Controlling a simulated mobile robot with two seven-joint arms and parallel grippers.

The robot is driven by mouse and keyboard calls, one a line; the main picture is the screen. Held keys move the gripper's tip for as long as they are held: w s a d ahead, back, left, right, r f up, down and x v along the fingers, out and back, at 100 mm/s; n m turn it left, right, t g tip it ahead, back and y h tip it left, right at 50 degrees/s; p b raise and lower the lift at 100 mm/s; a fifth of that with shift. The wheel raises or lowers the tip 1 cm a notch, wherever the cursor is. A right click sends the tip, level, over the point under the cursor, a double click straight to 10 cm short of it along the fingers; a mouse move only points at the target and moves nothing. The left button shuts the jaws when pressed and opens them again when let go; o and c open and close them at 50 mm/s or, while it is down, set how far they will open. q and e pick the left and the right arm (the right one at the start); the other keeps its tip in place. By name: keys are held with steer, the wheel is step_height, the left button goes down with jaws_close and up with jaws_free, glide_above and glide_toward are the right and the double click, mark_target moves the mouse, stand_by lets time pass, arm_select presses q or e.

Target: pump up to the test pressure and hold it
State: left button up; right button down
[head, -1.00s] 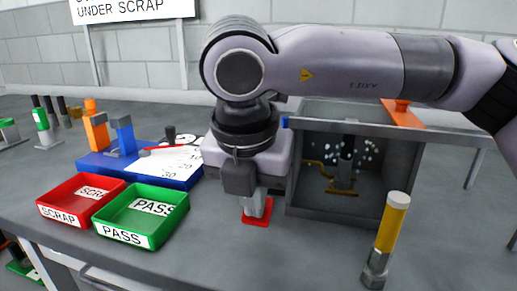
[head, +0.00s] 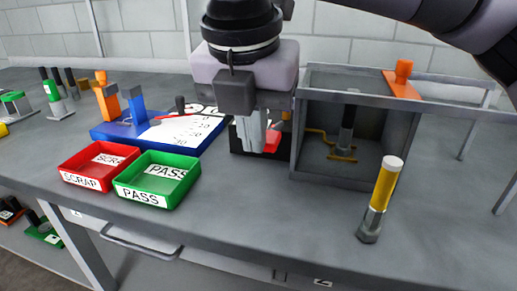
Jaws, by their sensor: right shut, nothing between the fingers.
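My right gripper (head: 260,148) is shut and empty, pointing down at the left side of the grey test tank (head: 366,92). Its fingers stand in front of a black block with a red part (head: 273,138), which they partly hide. I cannot tell whether they touch the red part. In the tank stands a dark upright piece (head: 347,125) with a brass-coloured pipe (head: 321,132) at its side. No bubbles show around it. My left gripper is not in view.
A blue base (head: 118,138) holds a white scale plate (head: 185,128) with a red pointer. Red SCRAP (head: 82,180) and green PASS (head: 140,196) trays stand front left, both looking empty. The front middle of the bench is clear.

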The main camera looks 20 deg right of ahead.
steer(key=v, duration=0.5)
steer(key=shift+s+a+r, duration=0.1)
steer(key=shift+s+a, duration=0.2)
steer(key=shift+s, duration=0.15)
stand_by(1.0)
